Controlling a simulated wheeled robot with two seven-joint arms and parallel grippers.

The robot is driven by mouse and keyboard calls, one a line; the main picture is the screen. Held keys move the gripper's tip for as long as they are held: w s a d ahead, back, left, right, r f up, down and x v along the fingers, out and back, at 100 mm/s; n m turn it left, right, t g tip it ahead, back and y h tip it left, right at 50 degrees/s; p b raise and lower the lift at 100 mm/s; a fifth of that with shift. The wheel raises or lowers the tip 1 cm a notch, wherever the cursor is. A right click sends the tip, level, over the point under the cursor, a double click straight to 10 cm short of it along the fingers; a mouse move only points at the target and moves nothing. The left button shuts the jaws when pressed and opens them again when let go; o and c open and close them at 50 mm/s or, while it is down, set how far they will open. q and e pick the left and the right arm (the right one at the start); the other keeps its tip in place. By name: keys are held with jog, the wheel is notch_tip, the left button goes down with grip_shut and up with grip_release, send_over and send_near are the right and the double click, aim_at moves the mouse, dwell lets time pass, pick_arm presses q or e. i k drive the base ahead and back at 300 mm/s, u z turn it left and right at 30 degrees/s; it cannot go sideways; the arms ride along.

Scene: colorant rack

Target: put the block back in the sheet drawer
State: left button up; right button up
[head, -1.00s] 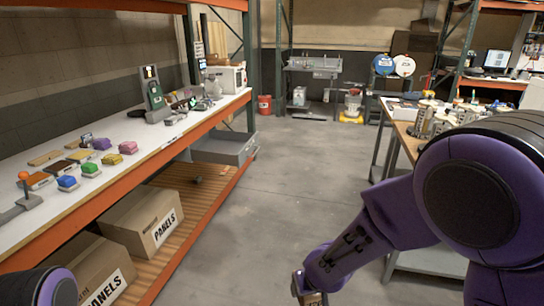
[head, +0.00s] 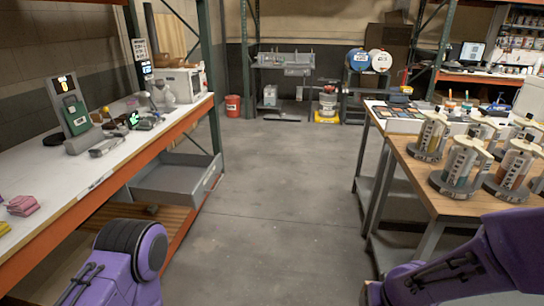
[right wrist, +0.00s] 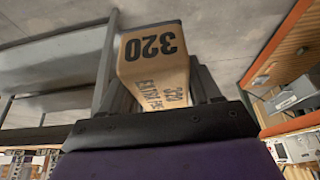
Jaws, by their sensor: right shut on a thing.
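The block (right wrist: 152,60) is tan with dark "320" lettering, seen close in the right wrist view. My right gripper (right wrist: 155,88) is shut on it, with a finger along each side. In the head view my right arm enters at the lower right, and its gripper end is mostly cut off by the bottom edge. The grey sheet drawer (head: 178,182) stands pulled out below the left bench, its inside looking empty from here. It also seems to show at the right of the right wrist view (right wrist: 294,93), well apart from the block. My left gripper is out of frame.
The left bench (head: 62,188) carries a green device (head: 75,114), a white microwave-like box (head: 180,84) and pink blocks (head: 22,205). A wooden table (head: 425,176) with several canister stands (head: 462,163) is at right. The concrete floor (head: 275,200) between is clear.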

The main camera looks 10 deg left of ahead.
aim_at(175, 181)
jog(key=z, duration=0.05)
jog(key=i, duration=1.85)
jog(key=u, duration=1.1)
jog(key=i, duration=1)
jog(key=u, duration=1.55)
jog(key=i, duration=0.4)
jog(key=u, duration=0.2)
